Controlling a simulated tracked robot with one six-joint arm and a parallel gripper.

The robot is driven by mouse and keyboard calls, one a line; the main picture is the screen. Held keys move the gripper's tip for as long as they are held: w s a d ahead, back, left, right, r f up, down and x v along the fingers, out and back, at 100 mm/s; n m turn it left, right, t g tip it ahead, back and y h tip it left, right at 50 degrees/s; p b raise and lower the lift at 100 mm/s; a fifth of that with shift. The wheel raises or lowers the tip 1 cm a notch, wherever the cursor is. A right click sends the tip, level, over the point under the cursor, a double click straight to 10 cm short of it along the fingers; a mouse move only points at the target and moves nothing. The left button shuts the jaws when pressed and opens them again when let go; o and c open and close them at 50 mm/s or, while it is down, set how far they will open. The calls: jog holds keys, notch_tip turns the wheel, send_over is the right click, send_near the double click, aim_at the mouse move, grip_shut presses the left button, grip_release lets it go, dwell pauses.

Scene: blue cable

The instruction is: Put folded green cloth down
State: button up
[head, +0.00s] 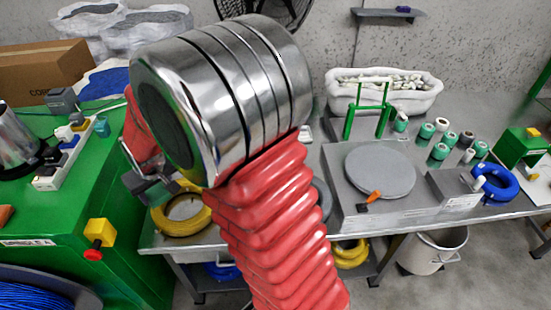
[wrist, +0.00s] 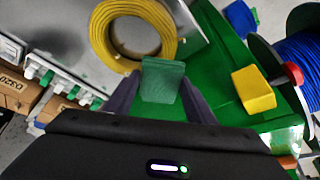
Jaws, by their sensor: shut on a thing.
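The folded green cloth (wrist: 163,82) is a small block-like bundle. My gripper (wrist: 160,92) is shut on it in the wrist view, with a dark finger on each side. The cloth appears above the edge of the green bench (wrist: 212,28), with a yellow cable coil (wrist: 101,38) beyond it. In the head view my gripper (head: 150,187) is small and partly behind my red arm, near the gap between the green bench and the grey table. I cannot clearly make out the cloth there.
On the green bench stand a power strip (head: 67,158) and a metal cylinder. A yellow box with a red button (head: 98,233) is on its side, above a blue cable spool (head: 40,295). The grey table (head: 420,205) holds a grey disc (head: 380,170), several small rolls and a blue coil (head: 497,184).

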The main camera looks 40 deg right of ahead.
jog(key=shift+d, duration=0.3)
jog(key=w+d+f, duration=0.2)
jog(key=d, duration=1)
jog(key=w+d+f, duration=0.2)
jog(key=d, duration=1)
jog(key=s+d+f, duration=0.2)
jog(key=d, duration=1)
jog(key=s+d+f+n, duration=0.1)
jog(key=s+d, duration=0.2)
jog(key=d, duration=0.9)
jog(key=shift+s+f, duration=0.35)
jog(key=shift+f, duration=3.15)
jog(key=shift+f, duration=1.85)
